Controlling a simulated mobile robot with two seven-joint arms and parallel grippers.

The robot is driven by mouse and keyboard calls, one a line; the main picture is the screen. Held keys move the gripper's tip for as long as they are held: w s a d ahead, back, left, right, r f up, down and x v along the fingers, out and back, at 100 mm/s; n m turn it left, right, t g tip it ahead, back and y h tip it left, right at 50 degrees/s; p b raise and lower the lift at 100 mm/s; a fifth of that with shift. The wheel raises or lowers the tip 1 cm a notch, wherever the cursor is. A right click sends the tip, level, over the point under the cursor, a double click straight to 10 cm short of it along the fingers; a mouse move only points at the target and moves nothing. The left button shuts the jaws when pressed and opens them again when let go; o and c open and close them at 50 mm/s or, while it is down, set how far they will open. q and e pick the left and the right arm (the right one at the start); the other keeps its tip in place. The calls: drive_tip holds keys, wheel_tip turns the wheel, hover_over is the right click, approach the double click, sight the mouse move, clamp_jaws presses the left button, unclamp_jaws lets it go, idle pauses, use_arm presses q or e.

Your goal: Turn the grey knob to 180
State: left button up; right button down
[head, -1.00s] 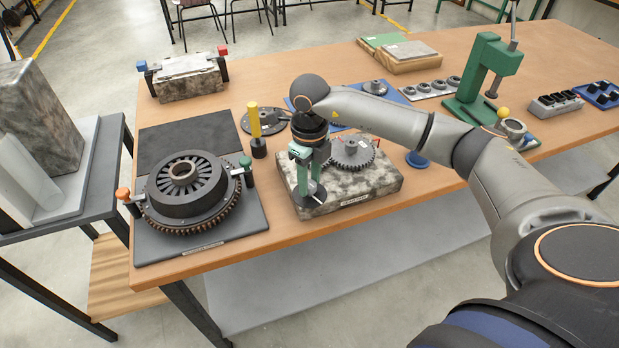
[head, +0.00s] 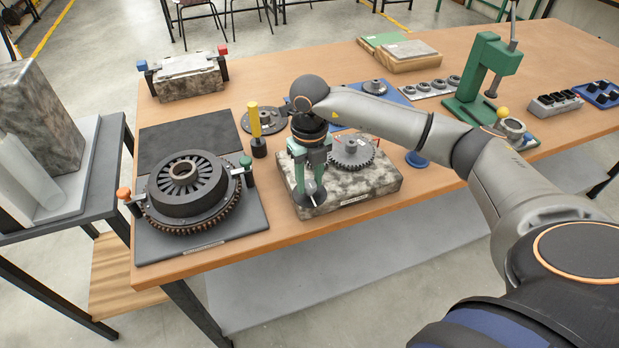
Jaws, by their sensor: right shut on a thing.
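The grey knob (head: 307,200) is at the left front of the speckled stone block (head: 372,188), largely hidden behind my fingers. A dark round disc shows around it. My right gripper (head: 310,187) points down from above, with its green fingers on either side of the knob and shut on it. The dial's marks and the knob's pointer are too small or covered to read. My left gripper is not in view.
Grey gears (head: 352,151) sit on the block, just right of my right gripper. A yellow-handled tool (head: 255,125) stands behind left. A large dark rotor (head: 188,192) with clamps lies on a plate at left. A green press (head: 485,80) stands at back right.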

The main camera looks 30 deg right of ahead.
sight(309, 183)
drive_tip(key=c, duration=0.5)
unclamp_jaws()
wheel_tip(309, 183, up, 13)
drive_tip(key=shift+f, duration=0.2)
idle(0.4)
